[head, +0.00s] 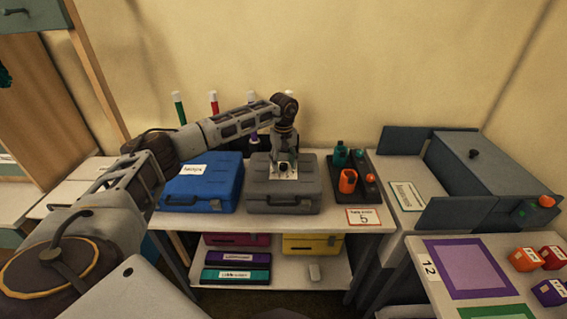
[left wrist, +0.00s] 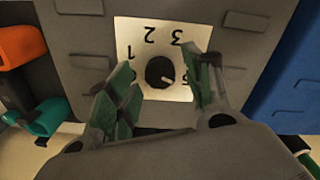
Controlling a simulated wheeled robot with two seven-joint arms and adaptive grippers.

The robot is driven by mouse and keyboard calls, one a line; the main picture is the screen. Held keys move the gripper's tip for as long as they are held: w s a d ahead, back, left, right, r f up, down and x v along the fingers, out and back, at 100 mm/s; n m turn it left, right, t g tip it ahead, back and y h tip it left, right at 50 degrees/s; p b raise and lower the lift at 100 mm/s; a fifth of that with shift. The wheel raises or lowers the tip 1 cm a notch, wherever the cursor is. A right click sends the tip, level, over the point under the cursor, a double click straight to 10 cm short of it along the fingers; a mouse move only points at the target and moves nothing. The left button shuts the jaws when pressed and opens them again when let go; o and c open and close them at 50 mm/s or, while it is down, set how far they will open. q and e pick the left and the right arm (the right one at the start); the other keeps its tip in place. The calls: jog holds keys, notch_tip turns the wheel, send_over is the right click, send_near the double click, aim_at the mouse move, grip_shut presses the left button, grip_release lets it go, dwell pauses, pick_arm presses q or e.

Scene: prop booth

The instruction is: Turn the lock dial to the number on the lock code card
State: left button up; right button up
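The lock code card (head: 363,217), white with an orange-red border, reads 5 and lies at the table's front edge. The grey case (head: 308,198) on the table carries a white dial plate, which shows in the left wrist view (left wrist: 125,30). The round black dial (left wrist: 160,72) has a light pointer mark toward the lower right of that view. My right gripper is out of view.
A blue case (head: 203,185) stands left of the grey one. A black tray (head: 367,160) with an orange cup and teal items is at its right. Several markers stand behind. A grey cabinet (head: 490,175) and a side table (head: 420,262) are at the right.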

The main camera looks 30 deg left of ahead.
aim_at(284, 165)
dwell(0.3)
pick_arm(q)
notch_tip(284, 165, up, 12)
dwell(0.8)
jog(key=shift+d+f, duration=0.1)
jog(key=shift+d, duration=0.05)
dwell(0.3)
